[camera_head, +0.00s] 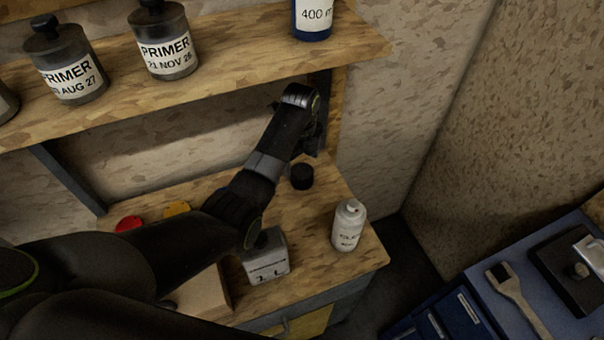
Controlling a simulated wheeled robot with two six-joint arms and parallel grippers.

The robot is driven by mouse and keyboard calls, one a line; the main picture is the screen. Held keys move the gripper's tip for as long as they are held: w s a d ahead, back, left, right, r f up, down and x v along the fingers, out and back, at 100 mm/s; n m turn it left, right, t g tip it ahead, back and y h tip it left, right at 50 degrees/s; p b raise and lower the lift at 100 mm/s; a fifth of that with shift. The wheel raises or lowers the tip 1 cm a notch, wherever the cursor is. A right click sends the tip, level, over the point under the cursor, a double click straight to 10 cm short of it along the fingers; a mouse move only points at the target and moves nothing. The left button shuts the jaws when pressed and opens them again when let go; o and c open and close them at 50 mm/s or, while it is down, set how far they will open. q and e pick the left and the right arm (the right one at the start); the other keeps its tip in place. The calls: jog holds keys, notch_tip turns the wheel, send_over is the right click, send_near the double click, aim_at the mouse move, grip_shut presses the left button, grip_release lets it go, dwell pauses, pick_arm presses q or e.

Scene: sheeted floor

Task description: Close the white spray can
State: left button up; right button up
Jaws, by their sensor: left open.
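The white spray can (348,226) stands upright near the right end of the wooden bench, with a small pale nozzle on top and no cover over it. A small black cap-like cylinder (302,177) sits behind it to the left on the bench. My left arm reaches in from the left across the bench, and its wrist bends down behind the can. My left gripper (313,148) is small and dark there, open, just above and beyond the black cylinder and apart from the can. Its fingertips are hard to make out. My right gripper is not in view.
A grey container (266,262) stands left of the can, partly behind my arm. Red (129,223) and yellow (177,208) round items lie farther left. The shelf (225,72) above holds primer bottles (165,42) and a blue can (312,20). A blue cart stands lower right.

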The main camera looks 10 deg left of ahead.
aim_at(302, 170)
pick_arm(q)
jog(key=shift+f, duration=0.1)
jog(key=shift+f, duration=0.35)
jog(key=shift+w+d+f+p, duration=0.15)
jog(key=shift+f+p, duration=0.45)
jog(key=shift+f, duration=1.55)
jog(key=c, duration=1)
notch_tip(302, 170, up, 10)
jog(key=shift+r+b, duration=0.1)
jog(key=shift+b, duration=0.6)
